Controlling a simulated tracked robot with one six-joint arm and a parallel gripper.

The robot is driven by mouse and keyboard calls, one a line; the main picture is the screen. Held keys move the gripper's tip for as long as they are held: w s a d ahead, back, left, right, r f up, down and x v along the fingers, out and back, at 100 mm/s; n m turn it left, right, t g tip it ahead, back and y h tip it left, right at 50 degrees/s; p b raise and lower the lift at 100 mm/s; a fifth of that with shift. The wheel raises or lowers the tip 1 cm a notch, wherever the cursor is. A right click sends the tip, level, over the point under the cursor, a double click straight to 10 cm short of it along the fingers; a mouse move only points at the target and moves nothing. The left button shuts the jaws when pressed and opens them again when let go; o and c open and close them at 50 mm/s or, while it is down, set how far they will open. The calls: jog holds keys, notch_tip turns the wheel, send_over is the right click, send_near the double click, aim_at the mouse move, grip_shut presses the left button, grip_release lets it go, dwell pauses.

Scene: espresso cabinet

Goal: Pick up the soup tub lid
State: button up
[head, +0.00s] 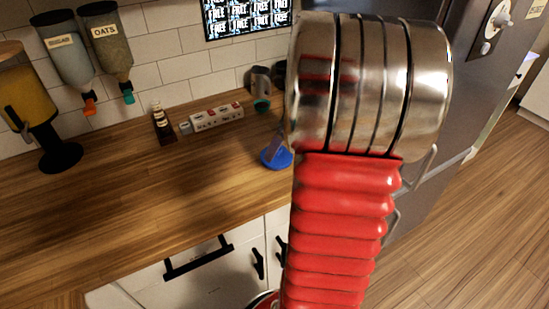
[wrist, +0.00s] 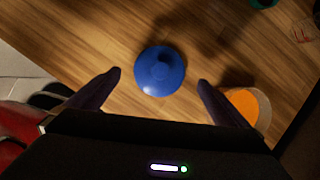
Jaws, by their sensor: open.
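The soup tub lid, a blue round disc with a raised knob in its middle, lies on the wooden counter in the wrist view (wrist: 161,72). It also shows in the head view (head: 270,160), partly hidden by my arm. My gripper (wrist: 159,80) is open and empty, with its two dark fingers spread to the left and right of the lid in the picture. The fingers look apart from the lid. In the head view my red and metal arm hides most of the gripper.
A round container with orange contents (wrist: 246,104) stands right of the lid, close to the right finger. The counter's left middle is clear.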

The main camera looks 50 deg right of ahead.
jog(key=shift+w+f, duration=0.2)
jog(key=shift+f, duration=0.25)
jog(key=shift+x, duration=2.55)
jog(key=shift+c, duration=0.6)
jog(key=c, duration=1)
